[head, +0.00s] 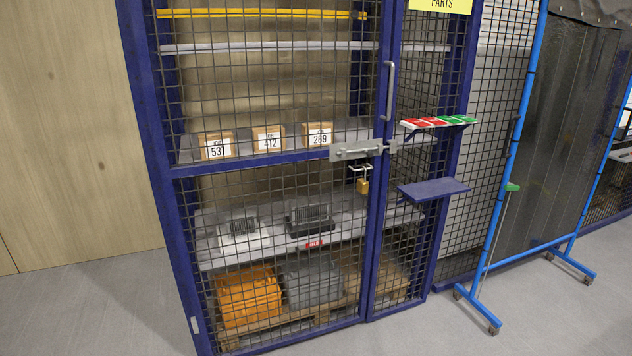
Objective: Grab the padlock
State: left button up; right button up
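A small brass padlock (363,186) hangs below the grey sliding bolt (357,149) on the front of a blue mesh cage (270,165). Its shackle appears to pass through a pale fitting (360,168) under the bolt; the exact fit is too small to tell. The bolt spans the door edge beside a vertical grey handle (389,90). Neither of my grippers shows in the head view.
A blue shelf (434,189) and a ledge with red and green cards (438,123) jut out right of the padlock. A blue wheeled frame (508,165) stands further right. Floor (90,300) at front left is clear. Boxes and crates sit behind the mesh.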

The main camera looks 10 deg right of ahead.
aim_at(362, 184)
jog(key=i+l+u, duration=0.15)
jog(key=l, duration=0.25)
jog(key=i+l+u, duration=0.2)
jog(key=l, duration=0.25)
jog(key=i+l+u, duration=0.15)
jog(key=l, duration=0.35)
jog(key=i+l+u, duration=0.15)
jog(key=l, duration=0.3)
jog(key=i+l+u, duration=0.15)
jog(key=l, duration=0.35)
jog(key=k, duration=0.05)
